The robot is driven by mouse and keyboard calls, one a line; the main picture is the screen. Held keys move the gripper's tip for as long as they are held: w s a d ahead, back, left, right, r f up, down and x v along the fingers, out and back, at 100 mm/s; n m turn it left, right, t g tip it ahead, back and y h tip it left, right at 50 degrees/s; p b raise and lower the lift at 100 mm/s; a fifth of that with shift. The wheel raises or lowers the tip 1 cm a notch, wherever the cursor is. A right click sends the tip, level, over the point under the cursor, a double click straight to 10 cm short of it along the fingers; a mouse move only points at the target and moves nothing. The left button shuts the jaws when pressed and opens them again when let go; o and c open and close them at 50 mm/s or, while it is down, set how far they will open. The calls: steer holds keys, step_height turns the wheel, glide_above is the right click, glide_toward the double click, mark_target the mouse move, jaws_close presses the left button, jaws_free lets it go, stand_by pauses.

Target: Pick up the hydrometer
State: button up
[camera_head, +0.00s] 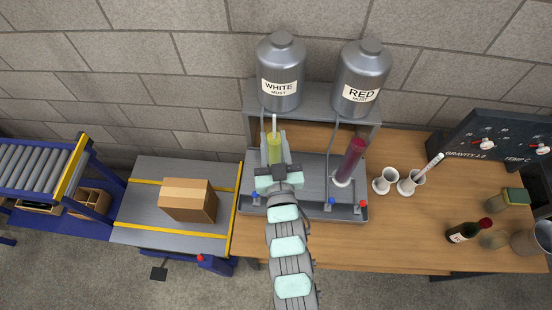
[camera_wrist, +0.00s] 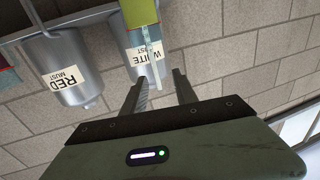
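A pale thin stem, which looks like the hydrometer (camera_head: 275,123), stands upright out of a clear cylinder of yellow-green liquid (camera_head: 274,141) in front of the white must tank. In the wrist view the hydrometer stem (camera_wrist: 156,74) reaches down between my fingers, and the green cylinder (camera_wrist: 139,12) is at the top edge. My gripper (camera_head: 274,138) is at this cylinder; in the wrist view my gripper (camera_wrist: 160,78) is open, with gaps visible beside the stem. The hydrometer's lower part is hidden in the liquid and behind my gripper.
A cylinder of red liquid (camera_head: 351,161) stands close by on the right, with a hose beside it. White cups (camera_head: 385,181) stand further right, one holding a white stick (camera_head: 433,162). Steel tanks (camera_head: 280,66) stand behind. A cardboard box (camera_head: 187,200) sits on the left.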

mark_target(275, 125)
steer(key=w+p, duration=0.2)
steer(key=w, duration=0.4)
steer(key=shift+r, duration=0.15)
steer(key=shift+s+d, duration=0.1)
steer(key=shift+c, duration=0.5)
jaws_close()
